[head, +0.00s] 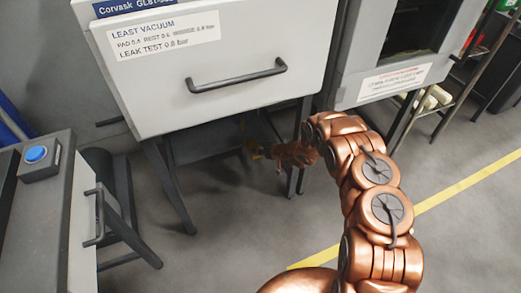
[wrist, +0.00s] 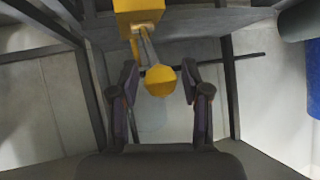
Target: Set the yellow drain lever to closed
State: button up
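The yellow drain lever shows in the wrist view as a grey shank with a yellow knob (wrist: 160,81) on its end, coming from a yellow block (wrist: 138,14) under the cabinet. My gripper (wrist: 159,88) is open, with one dark finger on each side of the knob. Gaps show between the knob and both fingers, and I cannot tell how deep the knob sits between them. The fingers are too dark to make out there.
The grey cabinet (head: 245,107) with a black handle stands over the reach space, and its dark legs (head: 170,185) frame it. A console with a blue button (head: 36,154) is at the left. Open floor with a yellow line (head: 470,184) lies to the right.

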jog(key=shift+o, duration=0.5)
jog(key=shift+f, duration=0.1)
jog(key=shift+s, duration=0.1)
jog(key=shift+s+d, duration=0.15)
jog(key=v, duration=1.1)
jog(key=shift+r, duration=0.3)
jog(key=shift+s+d, duration=0.1)
jog(key=shift+d, duration=0.05)
